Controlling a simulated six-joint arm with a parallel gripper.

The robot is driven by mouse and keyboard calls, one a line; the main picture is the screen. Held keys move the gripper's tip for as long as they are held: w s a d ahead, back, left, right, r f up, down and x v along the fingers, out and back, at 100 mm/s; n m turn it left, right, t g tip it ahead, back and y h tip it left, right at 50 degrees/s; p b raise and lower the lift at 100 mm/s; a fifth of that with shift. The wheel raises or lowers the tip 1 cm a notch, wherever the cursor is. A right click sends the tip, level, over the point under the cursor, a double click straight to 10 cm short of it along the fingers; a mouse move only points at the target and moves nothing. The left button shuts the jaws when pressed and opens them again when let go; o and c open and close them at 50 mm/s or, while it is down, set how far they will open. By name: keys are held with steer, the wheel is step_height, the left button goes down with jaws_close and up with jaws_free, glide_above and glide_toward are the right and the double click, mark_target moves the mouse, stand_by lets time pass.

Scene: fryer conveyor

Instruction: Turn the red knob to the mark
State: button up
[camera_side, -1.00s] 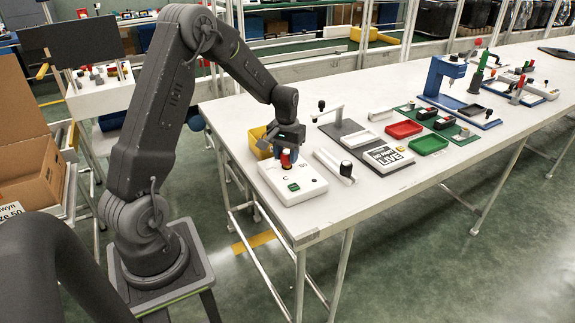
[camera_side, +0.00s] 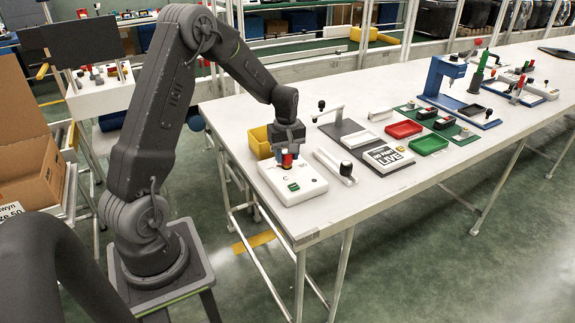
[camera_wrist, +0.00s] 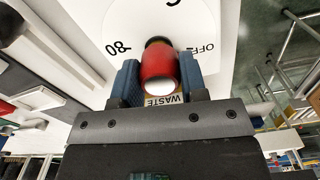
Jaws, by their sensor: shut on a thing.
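The red knob (camera_wrist: 158,66) sits on a white control box with a dial. The box (camera_side: 305,185) stands at the near left corner of the table in the side view. My gripper (camera_side: 287,150) is over the box, pointing down, with the knob (camera_side: 287,160) between its fingers. In the wrist view my gripper's blue fingers (camera_wrist: 158,82) stand on both sides of the knob, shut on it. Dial marks "OFF" and "80" show beside the knob on the white face (camera_wrist: 190,22). A "WASTE" label shows partly behind the fingers. The target mark cannot be made out.
A yellow bin (camera_side: 256,141) stands just behind the box. A white lever unit (camera_side: 335,165) is close on its right. Further right are a dark plate with a sign, a red tray (camera_side: 403,129) and a green tray (camera_side: 428,144). The table's front edge is bare.

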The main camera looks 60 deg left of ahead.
steer(key=shift+s+a+n, duration=0.15)
steer(key=shift+a+n, duration=0.05)
steer(key=shift+n, duration=0.8)
steer(key=shift+f, duration=0.1)
steer(key=o, duration=1)
steer(key=shift+d, duration=0.1)
